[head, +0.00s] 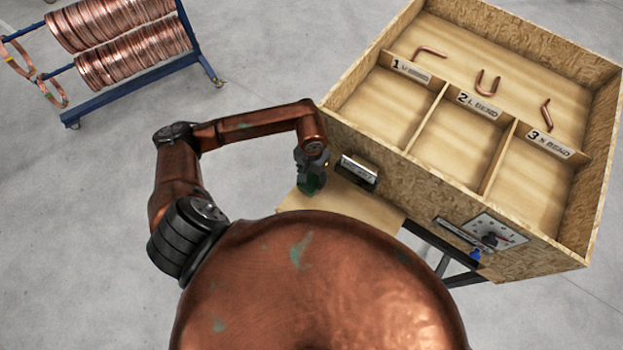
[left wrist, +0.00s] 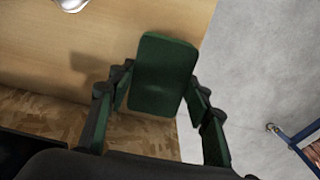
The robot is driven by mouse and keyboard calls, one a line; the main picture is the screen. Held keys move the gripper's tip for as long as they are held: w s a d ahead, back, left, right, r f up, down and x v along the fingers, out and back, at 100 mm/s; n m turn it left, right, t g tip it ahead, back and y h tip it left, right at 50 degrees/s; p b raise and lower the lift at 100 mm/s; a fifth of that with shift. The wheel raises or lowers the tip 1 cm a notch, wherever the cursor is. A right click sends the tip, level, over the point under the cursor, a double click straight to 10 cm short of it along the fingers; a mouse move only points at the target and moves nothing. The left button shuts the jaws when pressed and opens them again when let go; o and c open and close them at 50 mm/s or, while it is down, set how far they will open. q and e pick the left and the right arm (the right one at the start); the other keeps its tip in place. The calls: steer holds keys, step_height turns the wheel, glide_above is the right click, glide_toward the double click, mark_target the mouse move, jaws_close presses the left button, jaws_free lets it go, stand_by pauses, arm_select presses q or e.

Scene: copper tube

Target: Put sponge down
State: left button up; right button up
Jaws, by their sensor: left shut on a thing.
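The sponge (left wrist: 163,72) is a dark green rounded block in the left wrist view. My left gripper (left wrist: 160,92) is shut on it, with one finger on each side. In the head view the left gripper (head: 311,172) is at the left front corner of the wooden box, over the small wooden shelf (head: 345,203). A green patch there is the sponge (head: 309,185), mostly hidden by the gripper. In the left wrist view the sponge overlaps the edge of the wooden surface (left wrist: 40,45). I cannot tell whether it touches the wood. My right gripper is not in view.
The wooden box (head: 412,182) has labelled compartments and bent copper tubes at its back. A small dark-and-silver holder (head: 357,171) and a dial (head: 490,234) are on its front. A blue rack (head: 145,85) of copper coils stands at the upper left.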

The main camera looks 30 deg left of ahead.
mark_target(312, 180)
arm_select(q)
steer(key=shift+s+d+f+p, duration=0.15)
steer(key=shift+f+p, duration=0.25)
steer(key=shift+f, duration=0.75)
steer(key=shift+f+b, duration=0.15)
steer(key=shift+b, duration=0.15)
steer(key=o, duration=1)
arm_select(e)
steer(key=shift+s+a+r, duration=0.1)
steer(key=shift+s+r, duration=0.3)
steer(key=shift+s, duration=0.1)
arm_select(q)
steer(key=shift+r+p, duration=0.25)
steer(key=shift+p, duration=0.05)
step_height(312, 180, up, 11)
steer(key=b, duration=0.3)
steer(key=shift+r, duration=0.45)
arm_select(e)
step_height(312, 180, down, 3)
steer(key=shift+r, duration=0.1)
